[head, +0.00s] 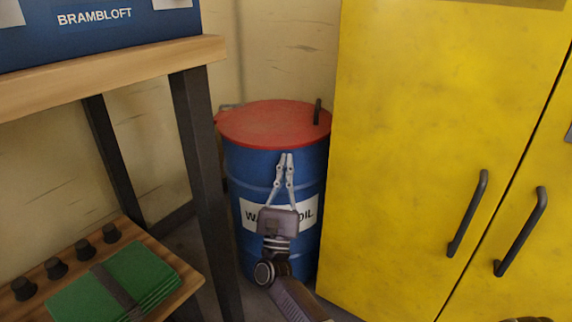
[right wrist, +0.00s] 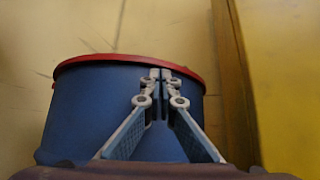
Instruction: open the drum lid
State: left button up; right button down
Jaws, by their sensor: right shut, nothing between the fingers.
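The blue drum (head: 250,165) stands in the corner between the workbench and the yellow cabinet. Its red lid (head: 265,122) lies flat and closed on top, with a dark upright handle (head: 317,112) at the right. My right gripper (head: 286,156) is in front of the drum, fingertips just below the lid's front edge. It is shut and empty. In the right wrist view its fingertips (right wrist: 160,74) meet near the red lid rim (right wrist: 100,60), over the drum (right wrist: 85,110). Whether they touch the drum I cannot tell. My left gripper is not in view.
The yellow cabinet (head: 430,110) with two dark handles stands close on the drum's right. A workbench (head: 110,75) with a blue box is on the left. Its lower shelf (head: 170,300) holds green folded cloth (head: 120,280) and several dark knobs. Walls stand close behind the drum.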

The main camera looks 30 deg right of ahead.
jog(key=shift+r, duration=0.25)
